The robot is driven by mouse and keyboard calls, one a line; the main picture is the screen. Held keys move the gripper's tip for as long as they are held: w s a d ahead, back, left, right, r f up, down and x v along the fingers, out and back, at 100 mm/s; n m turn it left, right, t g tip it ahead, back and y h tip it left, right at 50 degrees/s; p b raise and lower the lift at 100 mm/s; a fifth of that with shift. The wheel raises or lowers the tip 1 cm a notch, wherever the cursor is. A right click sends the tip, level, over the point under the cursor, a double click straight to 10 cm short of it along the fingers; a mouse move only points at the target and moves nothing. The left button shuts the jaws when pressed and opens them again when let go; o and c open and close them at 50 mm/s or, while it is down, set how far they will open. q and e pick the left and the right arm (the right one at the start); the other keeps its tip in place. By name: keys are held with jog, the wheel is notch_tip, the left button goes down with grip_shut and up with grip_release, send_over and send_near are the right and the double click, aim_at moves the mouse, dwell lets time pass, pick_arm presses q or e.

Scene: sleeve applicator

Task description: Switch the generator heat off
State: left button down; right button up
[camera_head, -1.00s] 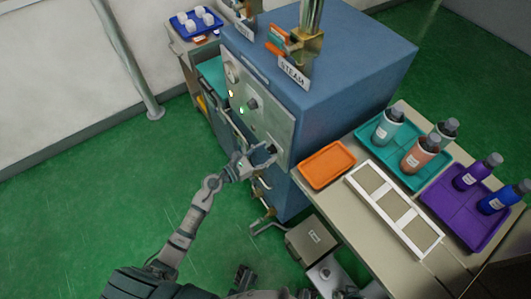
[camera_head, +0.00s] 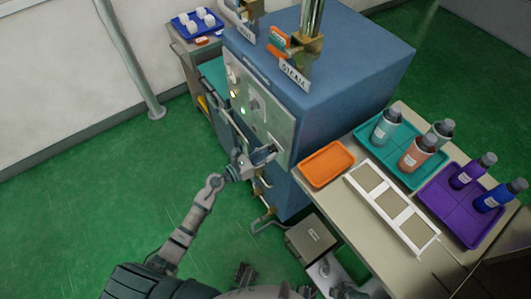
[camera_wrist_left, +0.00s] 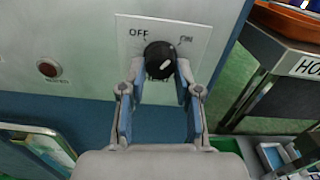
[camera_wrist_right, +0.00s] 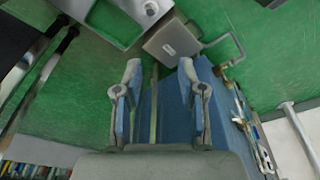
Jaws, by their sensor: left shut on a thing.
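The heat knob (camera_wrist_left: 159,59) is round and black with a white pointer mark, on a pale plate (camera_wrist_left: 205,32) lettered OFF at left and ON at right. The mark slants up and right, toward the ON side. My left gripper (camera_wrist_left: 160,72) is shut on the knob, one finger on each side. In the head view my left gripper (camera_head: 258,158) is at the lower right of the metal panel (camera_head: 283,120) on the blue generator (camera_head: 345,65), and hides the knob. My right gripper (camera_wrist_right: 158,72) is open and empty, with its fingers apart, low near the generator.
A red button (camera_wrist_left: 47,68) is left of the knob. A side table with an orange tray (camera_head: 326,164), teal tray (camera_head: 378,147) and purple tray (camera_head: 462,214) adjoins the generator on the right. A grey box (camera_head: 311,238) is below. Green floor at left is free.

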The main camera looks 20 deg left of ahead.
pick_arm(q)
jog(key=n+p, duration=0.2)
jog(key=n, duration=0.1)
jog(key=r+n+p, duration=0.1)
jog(key=n+p, duration=0.1)
jog(key=n, duration=0.1)
jog(key=shift+w, duration=0.1)
pick_arm(e)
notch_tip(320, 180, down, 12)
jog(key=s, duration=0.1)
pick_arm(q)
jog(key=n+p, duration=0.2)
jog(key=n, duration=0.2)
jog(key=n+p, duration=0.3)
jog(key=n, duration=0.1)
jog(key=shift+n, duration=1)
pick_arm(e)
jog(key=s+d+f+g, duration=0.1)
jog(key=s+d+f, duration=0.1)
jog(key=s+f, duration=0.7)
jog(key=shift+s+f, duration=0.2)
jog(key=shift+s, duration=0.7)
pick_arm(q)
jog(key=shift+f, duration=0.1)
jog(key=c, duration=0.9)
grip_release()
jog(key=shift+o, duration=0.4)
jog(key=shift+f, duration=0.2)
pick_arm(e)
jog(key=shift+a, duration=0.15)
